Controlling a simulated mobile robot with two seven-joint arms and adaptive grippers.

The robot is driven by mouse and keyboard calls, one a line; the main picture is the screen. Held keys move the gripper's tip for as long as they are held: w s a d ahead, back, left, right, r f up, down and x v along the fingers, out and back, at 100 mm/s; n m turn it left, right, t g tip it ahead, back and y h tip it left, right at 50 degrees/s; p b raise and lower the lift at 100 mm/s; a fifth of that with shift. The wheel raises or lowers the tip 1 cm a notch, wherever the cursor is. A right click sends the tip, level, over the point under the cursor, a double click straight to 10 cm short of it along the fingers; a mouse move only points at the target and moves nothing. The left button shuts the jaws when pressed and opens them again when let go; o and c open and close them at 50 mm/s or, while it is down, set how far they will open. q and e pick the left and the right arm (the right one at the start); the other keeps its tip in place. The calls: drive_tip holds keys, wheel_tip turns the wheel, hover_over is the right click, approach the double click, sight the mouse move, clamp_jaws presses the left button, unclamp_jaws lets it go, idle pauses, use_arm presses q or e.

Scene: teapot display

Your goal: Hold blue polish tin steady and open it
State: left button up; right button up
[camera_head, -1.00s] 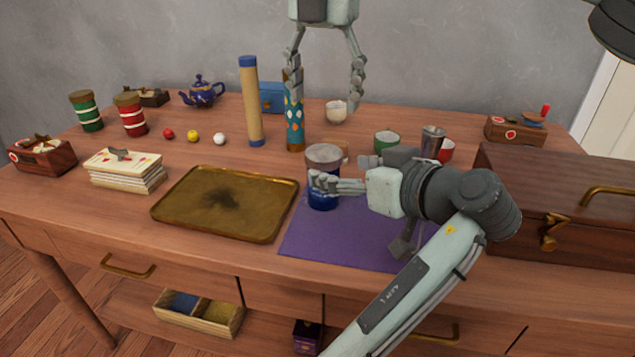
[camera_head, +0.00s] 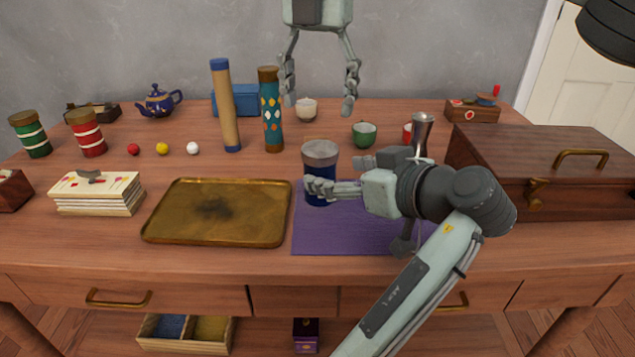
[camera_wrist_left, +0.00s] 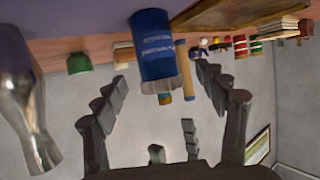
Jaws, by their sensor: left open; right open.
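The blue polish tin (camera_head: 319,170) stands upright on the purple mat (camera_head: 330,238), with a grey lid on top. My left gripper (camera_head: 333,176) is open at the tin's right side, one finger reaching across its front. In the left wrist view, which is upside down, the blue tin (camera_wrist_left: 153,42) shows between the spread fingers of the left gripper (camera_wrist_left: 160,82), with gaps on both sides. My right gripper (camera_head: 318,108) is open and empty, pointing down above the back of the table, behind the tin.
A brass tray (camera_head: 262,232) lies left of the mat. A patterned cylinder (camera_head: 271,112) and a tan tube (camera_head: 225,105) stand behind left. A green cup (camera_head: 364,135) stands behind the mat.

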sight(327, 171)
use_arm(q)
drive_tip(key=x, duration=0.6)
drive_tip(key=shift+w+a, duration=0.15)
clamp_jaws()
use_arm(e)
drive_tip(key=m, duration=0.8)
drive_tip(key=shift+f+m, duration=0.15)
drive_tip(key=shift+m, duration=0.25)
drive_tip(key=shift+f, duration=3.9)
